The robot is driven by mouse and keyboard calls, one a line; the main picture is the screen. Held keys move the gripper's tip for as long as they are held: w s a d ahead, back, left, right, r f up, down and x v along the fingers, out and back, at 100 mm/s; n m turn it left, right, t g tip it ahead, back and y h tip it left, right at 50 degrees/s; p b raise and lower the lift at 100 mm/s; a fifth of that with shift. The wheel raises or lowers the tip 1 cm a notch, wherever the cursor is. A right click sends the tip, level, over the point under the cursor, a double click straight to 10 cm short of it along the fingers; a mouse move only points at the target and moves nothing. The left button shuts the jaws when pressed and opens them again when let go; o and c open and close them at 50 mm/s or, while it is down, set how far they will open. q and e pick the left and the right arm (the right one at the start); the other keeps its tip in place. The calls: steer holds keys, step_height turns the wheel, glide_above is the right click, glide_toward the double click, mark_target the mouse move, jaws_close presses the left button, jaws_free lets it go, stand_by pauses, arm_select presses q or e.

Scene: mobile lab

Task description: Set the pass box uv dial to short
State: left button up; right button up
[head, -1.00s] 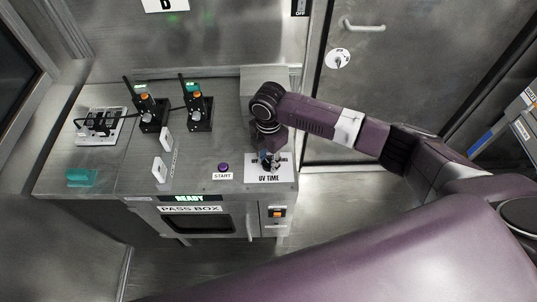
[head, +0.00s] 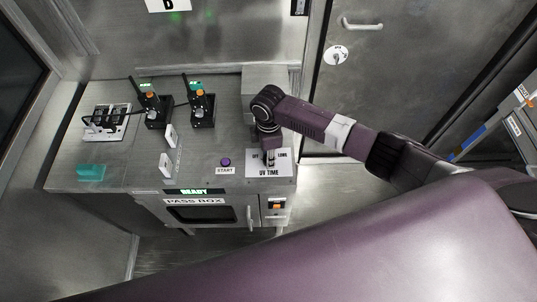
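The UV TIME plate (head: 270,172) is a white label on the front right of the steel bench top. The dial on it is mostly hidden under my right gripper (head: 268,158), which points down onto it. The pass box (head: 193,202) is below, with a lit READY display (head: 194,191). My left gripper is not in view.
A purple START button (head: 226,162) sits left of the plate. White switches (head: 168,150), two black devices (head: 201,107), a rack (head: 105,121) and a teal block (head: 91,172) stand further left. A grey box (head: 265,79) is behind my gripper.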

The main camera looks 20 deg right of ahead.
steer(key=shift+w, duration=0.1)
steer(key=o, duration=1.1)
steer(key=shift+o, duration=0.2)
steer(key=shift+r, duration=0.1)
step_height(320, 180, up, 12)
